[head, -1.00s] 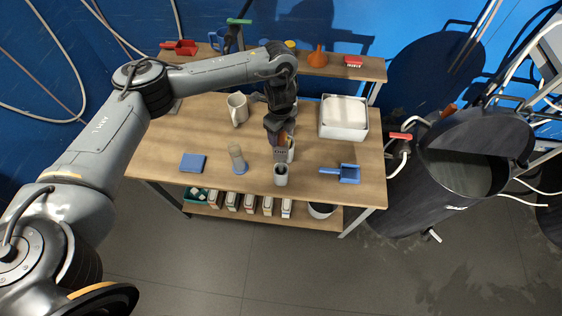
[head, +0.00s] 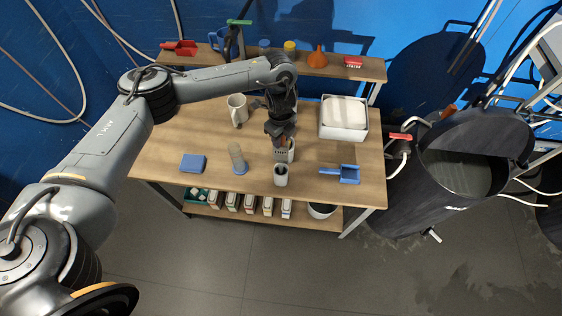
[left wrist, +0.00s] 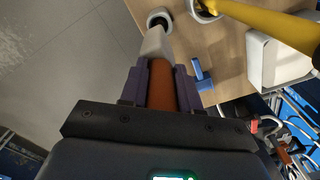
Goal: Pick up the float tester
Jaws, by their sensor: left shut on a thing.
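My left gripper (head: 281,146) hangs over the middle of the workbench. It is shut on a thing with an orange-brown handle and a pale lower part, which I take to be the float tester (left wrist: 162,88). In the left wrist view the purple fingers (left wrist: 162,85) stand on both sides of the handle. The pale part points toward a grey cup (left wrist: 160,18), which also shows in the head view (head: 281,176). I cannot tell whether its tip touches anything. My right gripper is not in view.
A second cup (left wrist: 206,12) holds a yellow-handled tool (left wrist: 265,22). A mug (head: 237,108), a blue-based cylinder (head: 238,158) and a blue pad (head: 193,163) are to the left. Shelf (head: 350,70) behind.

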